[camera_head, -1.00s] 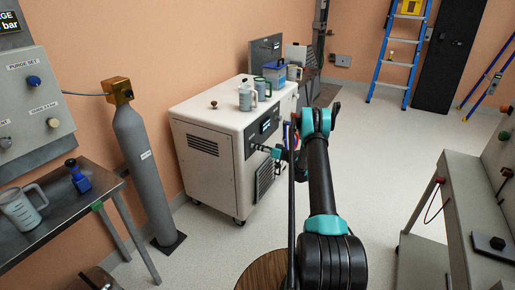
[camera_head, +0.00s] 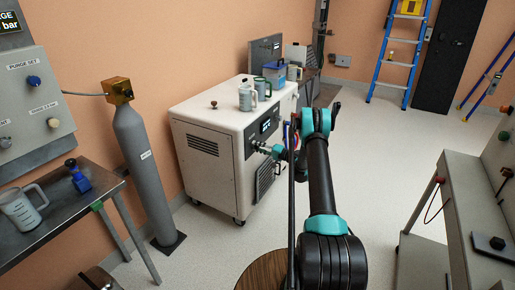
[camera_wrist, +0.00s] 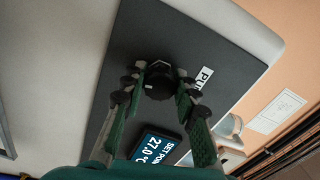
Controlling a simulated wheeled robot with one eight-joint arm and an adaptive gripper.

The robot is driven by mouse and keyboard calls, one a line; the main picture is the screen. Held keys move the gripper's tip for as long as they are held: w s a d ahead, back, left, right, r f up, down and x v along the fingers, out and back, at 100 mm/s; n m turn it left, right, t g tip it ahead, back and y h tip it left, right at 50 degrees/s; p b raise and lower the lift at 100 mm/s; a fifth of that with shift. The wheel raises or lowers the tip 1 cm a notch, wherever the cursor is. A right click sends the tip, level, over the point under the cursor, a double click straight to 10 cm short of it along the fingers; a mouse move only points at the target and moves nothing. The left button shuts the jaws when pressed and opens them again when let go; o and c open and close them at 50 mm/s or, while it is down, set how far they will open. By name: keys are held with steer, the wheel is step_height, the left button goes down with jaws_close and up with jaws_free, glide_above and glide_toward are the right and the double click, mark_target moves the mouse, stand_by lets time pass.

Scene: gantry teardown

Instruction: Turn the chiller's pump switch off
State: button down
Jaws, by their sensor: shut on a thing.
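The chiller (camera_head: 208,155) is a white cabinet on casters with a dark control panel on its side facing my arm. The pump switch (camera_wrist: 159,85) is a dark round knob on that panel, under a label starting "PU" (camera_wrist: 204,77) whose remainder is hidden. My gripper (camera_wrist: 160,78) is shut on the knob, one finger on each side. A lit display (camera_wrist: 156,147) beside it reads a set point of 27.0 °C. In the head view my gripper (camera_head: 262,148) reaches the panel, and the knob is too small to make out.
Mugs (camera_head: 246,98) and a blue container (camera_head: 274,75) stand on or behind the chiller's top. A gas cylinder (camera_head: 146,175) and a side table (camera_head: 65,205) stand left. A grey bench (camera_head: 480,215) is at the right.

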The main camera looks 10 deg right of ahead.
steer(key=shift+m, duration=1.2)
steer(key=shift+d, duration=0.1)
steer(key=c, duration=1.1)
jaws_free()
steer(key=shift+c, duration=0.2)
steer(key=v, duration=1.2)
